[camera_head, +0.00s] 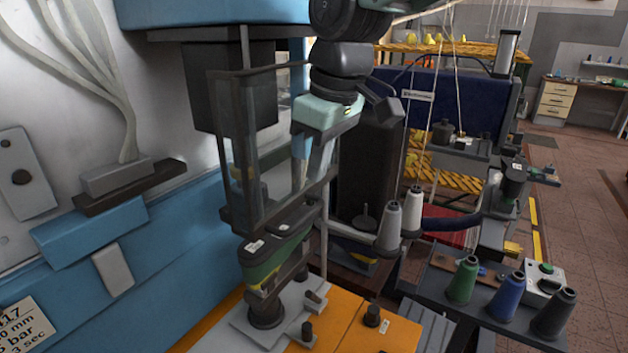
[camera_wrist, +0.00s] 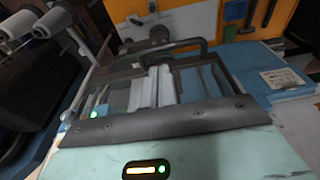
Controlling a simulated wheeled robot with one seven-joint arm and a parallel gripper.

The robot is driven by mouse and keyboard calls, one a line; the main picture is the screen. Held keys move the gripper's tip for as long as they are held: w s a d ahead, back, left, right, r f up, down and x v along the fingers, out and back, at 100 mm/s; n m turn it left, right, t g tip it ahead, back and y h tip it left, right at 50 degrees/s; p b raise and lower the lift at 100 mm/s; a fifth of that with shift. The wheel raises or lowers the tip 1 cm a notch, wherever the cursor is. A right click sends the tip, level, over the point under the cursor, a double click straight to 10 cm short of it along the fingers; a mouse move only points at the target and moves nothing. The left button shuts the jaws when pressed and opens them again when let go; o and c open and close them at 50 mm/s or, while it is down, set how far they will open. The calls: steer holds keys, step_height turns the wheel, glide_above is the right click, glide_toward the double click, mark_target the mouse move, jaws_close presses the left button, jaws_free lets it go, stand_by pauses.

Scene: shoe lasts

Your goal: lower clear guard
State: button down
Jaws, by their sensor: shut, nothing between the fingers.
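The clear guard (camera_head: 243,150) is a see-through panel in a dark frame. In the head view it hangs upright in front of the blue press, its lower edge close above a dark and green shoe last (camera_head: 268,258). My gripper (camera_head: 313,180) is at the guard's right side, with its mint-green body above and its fingers pointing down. The fingers are shut and empty. In the wrist view the fingers (camera_wrist: 154,78) lie together in front of a dark frame with a bar handle (camera_wrist: 185,44). I cannot tell whether they touch the frame.
The black press head (camera_head: 228,85) is left of my arm. Cones of thread, including a green one (camera_head: 464,280), stand on a dark table to the right. Grey posts and black knobs (camera_head: 371,316) stand on the orange base. Open floor lies at far right.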

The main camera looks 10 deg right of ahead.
mark_target(313, 209)
steer(key=f, duration=0.1)
steer(key=f+p, duration=0.1)
steer(key=f, duration=0.3)
steer(key=shift+w+a+f, duration=0.1)
steer(key=shift+w+a, duration=0.2)
steer(key=shift+a, duration=0.05)
steer(key=shift+f, duration=0.1)
step_height(313, 209, down, 23)
steer(key=b, duration=1.5)
steer(key=shift+s, duration=0.15)
steer(key=shift+r, duration=0.2)
